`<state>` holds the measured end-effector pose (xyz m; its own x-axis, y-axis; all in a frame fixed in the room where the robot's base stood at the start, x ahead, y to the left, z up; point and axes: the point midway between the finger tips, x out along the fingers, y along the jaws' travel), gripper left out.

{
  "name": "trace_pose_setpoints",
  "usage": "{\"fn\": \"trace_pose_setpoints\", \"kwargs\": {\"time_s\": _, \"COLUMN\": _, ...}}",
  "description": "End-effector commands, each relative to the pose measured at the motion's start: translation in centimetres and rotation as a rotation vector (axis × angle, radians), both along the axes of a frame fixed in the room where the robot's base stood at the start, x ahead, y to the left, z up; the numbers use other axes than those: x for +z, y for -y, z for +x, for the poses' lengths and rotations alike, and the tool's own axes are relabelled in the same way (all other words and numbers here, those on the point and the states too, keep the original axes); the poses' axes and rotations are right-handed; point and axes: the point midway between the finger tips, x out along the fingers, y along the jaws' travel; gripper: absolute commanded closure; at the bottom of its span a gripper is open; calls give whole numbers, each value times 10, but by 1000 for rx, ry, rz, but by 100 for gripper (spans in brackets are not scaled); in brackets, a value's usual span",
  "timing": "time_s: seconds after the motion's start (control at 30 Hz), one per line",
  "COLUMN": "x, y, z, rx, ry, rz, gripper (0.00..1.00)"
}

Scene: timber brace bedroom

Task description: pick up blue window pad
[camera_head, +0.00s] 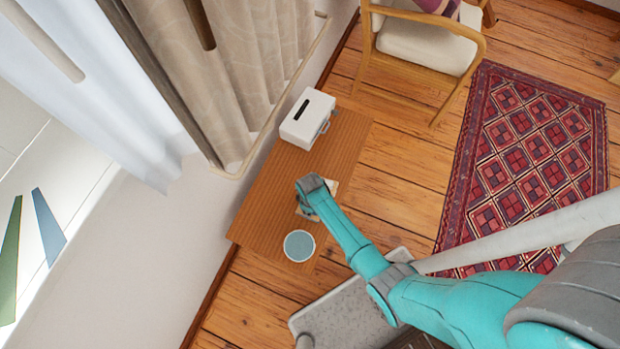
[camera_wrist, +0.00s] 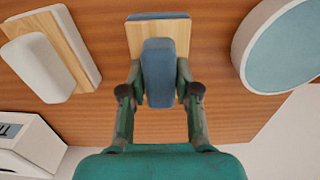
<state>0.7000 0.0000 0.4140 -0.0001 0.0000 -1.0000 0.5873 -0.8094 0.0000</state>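The blue window pad (camera_wrist: 158,72) shows in the wrist view as a blue-grey block on a pale wood board, with more blue at the board's far edge. My gripper (camera_wrist: 160,88) has one finger on each side of the blue block, very close to its sides. I cannot tell whether the fingers touch it. In the head view, my gripper (camera_head: 307,200) is over the wooden table, and the pad beneath it is mostly hidden, with only pale edges showing.
The wooden table (camera_head: 268,210) stands against the wall. A round blue-topped white dish (camera_head: 299,246) is near the gripper. A white box (camera_head: 307,118) stands at the table's far end. In the wrist view, a white pad on a wood board (camera_wrist: 38,68) lies left.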

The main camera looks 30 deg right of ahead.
Motion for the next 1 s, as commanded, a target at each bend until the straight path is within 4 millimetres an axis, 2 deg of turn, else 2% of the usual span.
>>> {"fn": "trace_pose_setpoints", "kwargs": {"time_s": 0.03, "x": 0, "y": 0, "z": 0, "rx": 0, "ry": 0, "rz": 0, "gripper": 92}}
{"fn": "trace_pose_setpoints", "kwargs": {"time_s": 0.07, "x": 0, "y": 0, "z": 0, "rx": 0, "ry": 0, "rz": 0, "gripper": 100}}
{"fn": "trace_pose_setpoints", "kwargs": {"time_s": 0.37, "x": 0, "y": 0, "z": 0, "rx": 0, "ry": 0, "rz": 0, "gripper": 100}}
{"fn": "trace_pose_setpoints", "kwargs": {"time_s": 0.57, "x": 9, "y": 0, "z": 1, "rx": 0, "ry": 1, "rz": 0, "gripper": 100}}
{"fn": "trace_pose_setpoints", "kwargs": {"time_s": 0.67, "x": 20, "y": 0, "z": 0, "rx": 0, "ry": 2, "rz": 0, "gripper": 100}}
{"fn": "trace_pose_setpoints", "kwargs": {"time_s": 1.0, "x": 79, "y": 0, "z": 0, "rx": 0, "ry": 2, "rz": 0, "gripper": 100}}
